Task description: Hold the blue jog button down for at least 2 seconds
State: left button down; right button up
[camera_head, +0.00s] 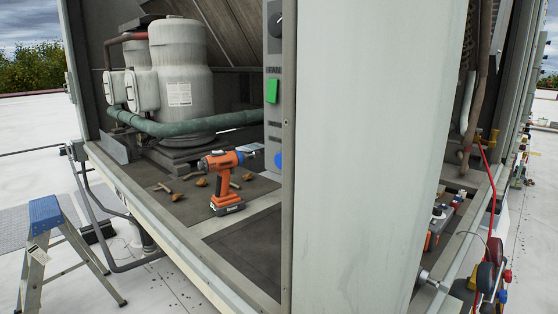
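A blue round button (278,160) sits low on a narrow grey control panel (273,125) just left of the wide pale post. The post's edge hides its right part. I cannot tell whether it is pressed. Above it on the same panel are a green rectangular button (271,91), the word FAN, and a dark dial (275,22) near the top. Neither of my grippers shows in this view, and nothing is seen touching the blue button.
An orange drill (225,180) stands on the cabinet floor, just left of the panel, with brown debris around it. Grey compressors (182,75) stand behind. The pale post (375,150) blocks the middle. A blue-topped stepladder (45,215) stands outside left; gauges (487,278) hang at right.

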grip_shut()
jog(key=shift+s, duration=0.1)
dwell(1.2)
